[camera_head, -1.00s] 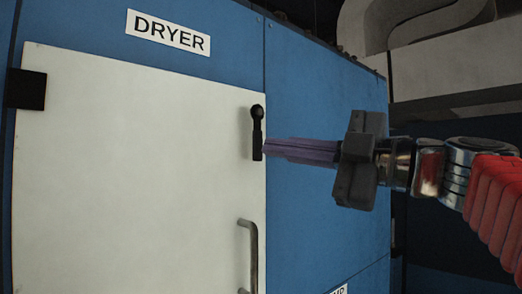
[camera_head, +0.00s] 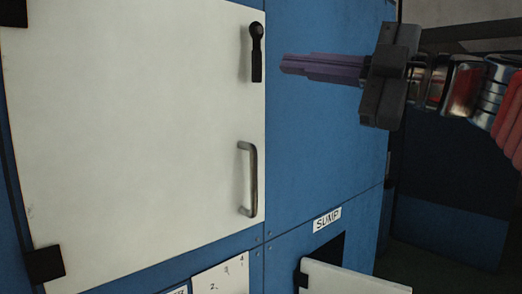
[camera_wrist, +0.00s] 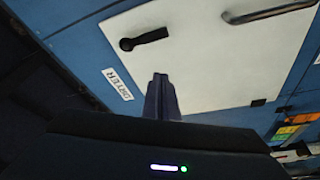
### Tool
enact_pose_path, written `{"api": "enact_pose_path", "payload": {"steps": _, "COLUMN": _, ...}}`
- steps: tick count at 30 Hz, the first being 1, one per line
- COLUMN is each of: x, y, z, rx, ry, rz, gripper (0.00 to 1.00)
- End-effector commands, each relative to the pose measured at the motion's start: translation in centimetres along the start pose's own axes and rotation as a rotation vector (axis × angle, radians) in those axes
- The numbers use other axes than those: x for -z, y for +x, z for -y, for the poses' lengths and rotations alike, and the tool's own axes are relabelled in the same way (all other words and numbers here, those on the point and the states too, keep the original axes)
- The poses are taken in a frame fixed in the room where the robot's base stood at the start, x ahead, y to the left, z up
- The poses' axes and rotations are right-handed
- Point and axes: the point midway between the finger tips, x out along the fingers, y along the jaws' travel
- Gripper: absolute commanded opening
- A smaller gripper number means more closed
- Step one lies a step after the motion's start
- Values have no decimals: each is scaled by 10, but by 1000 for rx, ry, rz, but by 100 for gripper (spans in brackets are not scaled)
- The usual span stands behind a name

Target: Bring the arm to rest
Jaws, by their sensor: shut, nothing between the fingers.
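My gripper (camera_head: 290,64) is at the upper right in the head view, with its purple fingers shut and empty. The fingers point left toward the black latch handle (camera_head: 257,52) of the white dryer door, with a gap between them. In the wrist view my gripper (camera_wrist: 160,80) shows its fingers together in front of the white door (camera_wrist: 215,62). The latch handle also shows in the wrist view (camera_wrist: 144,39), apart from the fingers.
The white door (camera_head: 130,130) looks closed on the blue cabinet (camera_head: 320,150) and has a metal pull handle (camera_head: 252,180). Below right, a white flap (camera_head: 350,280) stands out by a dark opening under the SUMP label (camera_head: 328,220). A DRYER label (camera_wrist: 117,84) shows in the wrist view.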

Motion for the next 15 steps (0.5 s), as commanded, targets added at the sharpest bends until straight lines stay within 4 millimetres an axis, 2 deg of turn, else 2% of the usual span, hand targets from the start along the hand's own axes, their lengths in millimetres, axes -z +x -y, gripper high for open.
{"api": "enact_pose_path", "payload": {"steps": 5, "x": -2, "y": 0, "z": -1, "rx": -5, "ry": 100, "rz": 6, "gripper": 0}}
{"api": "enact_pose_path", "payload": {"steps": 8, "x": -10, "y": 0, "z": 1, "rx": -2, "ry": 212, "rz": 36, "gripper": 0}}
{"api": "enact_pose_path", "payload": {"steps": 11, "x": -28, "y": -2, "z": 10, "rx": 8, "ry": 360, "rz": 95, "gripper": 0}}
{"api": "enact_pose_path", "payload": {"steps": 15, "x": -62, "y": -8, "z": 33, "rx": 20, "ry": 577, "rz": 205, "gripper": 0}}
